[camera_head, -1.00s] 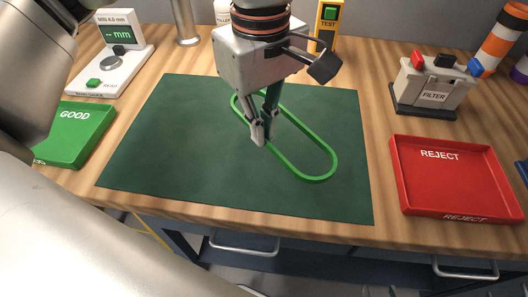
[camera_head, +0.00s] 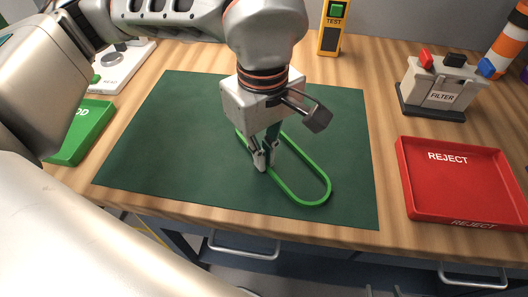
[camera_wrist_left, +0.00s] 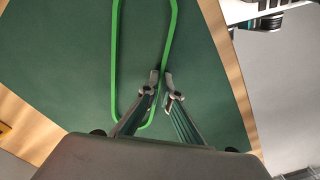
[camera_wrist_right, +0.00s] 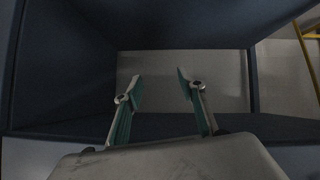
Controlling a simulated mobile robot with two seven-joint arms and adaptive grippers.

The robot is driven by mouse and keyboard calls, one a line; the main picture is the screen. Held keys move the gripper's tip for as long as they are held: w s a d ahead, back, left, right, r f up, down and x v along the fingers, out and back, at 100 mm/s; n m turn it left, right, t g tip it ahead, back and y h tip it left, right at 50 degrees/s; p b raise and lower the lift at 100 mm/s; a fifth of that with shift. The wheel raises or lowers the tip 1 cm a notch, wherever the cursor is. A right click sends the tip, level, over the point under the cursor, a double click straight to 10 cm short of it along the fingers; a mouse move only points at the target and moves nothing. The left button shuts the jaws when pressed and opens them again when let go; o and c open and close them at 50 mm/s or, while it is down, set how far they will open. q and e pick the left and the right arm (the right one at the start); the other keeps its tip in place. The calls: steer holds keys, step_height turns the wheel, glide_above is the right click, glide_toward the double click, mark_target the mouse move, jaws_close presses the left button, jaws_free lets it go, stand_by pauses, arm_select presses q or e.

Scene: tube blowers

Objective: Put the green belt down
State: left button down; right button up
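The green belt (camera_head: 303,204) is a long narrow loop over the dark green mat (camera_head: 150,150). It lies flat at or just above the mat; I cannot tell if it touches all along. My left gripper (camera_head: 262,162) points down and is shut on one long side of the belt. In the left wrist view the belt (camera_wrist_left: 116,50) runs between the nearly closed fingertips (camera_wrist_left: 162,80). My right gripper (camera_wrist_right: 159,80) is open and empty in the right wrist view, outside the head view.
A red REJECT tray (camera_head: 465,185) stands right of the mat, and a green GOOD tray (camera_head: 85,130) stands left, partly hidden by my arm.

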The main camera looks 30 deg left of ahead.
arm_select(q)
steer(key=c, duration=2.3)
jaws_free()
steer(key=shift+f, duration=0.1)
step_height(320, 180, up, 12)
steer(key=shift+r+p, duration=0.2)
steer(key=shift+p, duration=0.85)
steer(key=shift+s, duration=0.1)
